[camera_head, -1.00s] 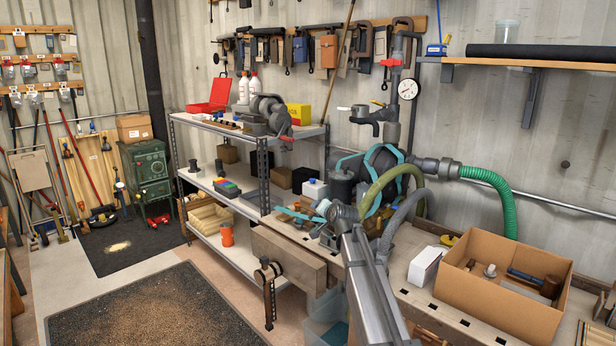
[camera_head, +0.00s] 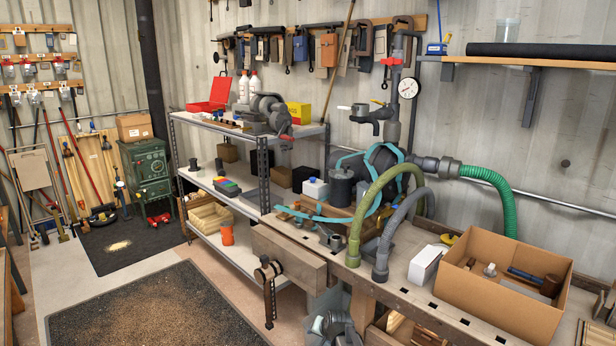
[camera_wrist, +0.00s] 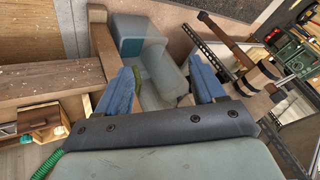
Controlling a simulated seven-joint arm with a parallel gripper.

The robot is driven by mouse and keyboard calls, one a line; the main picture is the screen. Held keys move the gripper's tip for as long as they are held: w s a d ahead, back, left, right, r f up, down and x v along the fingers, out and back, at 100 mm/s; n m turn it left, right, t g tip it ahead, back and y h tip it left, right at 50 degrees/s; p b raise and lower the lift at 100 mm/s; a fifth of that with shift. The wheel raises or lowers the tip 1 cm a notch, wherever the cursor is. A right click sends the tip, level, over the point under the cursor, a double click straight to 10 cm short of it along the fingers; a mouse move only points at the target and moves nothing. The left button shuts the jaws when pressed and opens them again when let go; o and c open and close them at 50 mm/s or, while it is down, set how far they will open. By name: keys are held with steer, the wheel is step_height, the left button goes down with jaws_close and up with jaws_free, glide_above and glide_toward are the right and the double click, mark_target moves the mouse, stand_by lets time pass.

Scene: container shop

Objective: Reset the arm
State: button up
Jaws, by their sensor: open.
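My gripper (camera_wrist: 161,84) shows in the wrist view with two blue fingers spread wide apart. Nothing is held between them. Beyond the fingers are pale grey-green bins (camera_wrist: 140,42), apart from the gripper as far as I can tell. In the head view, only a grey part of my arm shows at the bottom edge, in front of the workbench (camera_head: 395,298). My fingers cannot be made out there.
The workbench carries a cardboard box (camera_head: 490,308), a white box (camera_head: 425,264) and hoses (camera_head: 400,215). A wooden vise (camera_head: 290,262) juts from its front. A metal shelf (camera_head: 222,190) stands behind left. Floor around the dark mat (camera_head: 150,310) is open.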

steer(key=s+d+f+n+g+h, duration=0.1)
steer(key=s+d+f+g, duration=0.25)
steer(key=s+f, duration=0.8)
steer(key=s+d+f+n+g+h, duration=0.1)
steer(key=s+d+f+g, duration=0.4)
steer(key=s, duration=1)
steer(key=s+d+f+g, duration=0.1)
steer(key=s+f, duration=0.1)
steer(key=s, duration=0.7)
steer(key=s+d+f+n+g, duration=0.1)
steer(key=s+f+g, duration=0.1)
steer(key=s, duration=0.7)
steer(key=s+d+f+g, duration=0.1)
steer(key=s+d+f, duration=0.1)
steer(key=s, duration=0.7)
steer(key=shift+s+f+n+g, duration=0.15)
steer(key=shift+f+n+g, duration=0.2)
steer(key=shift+f, duration=0.25)
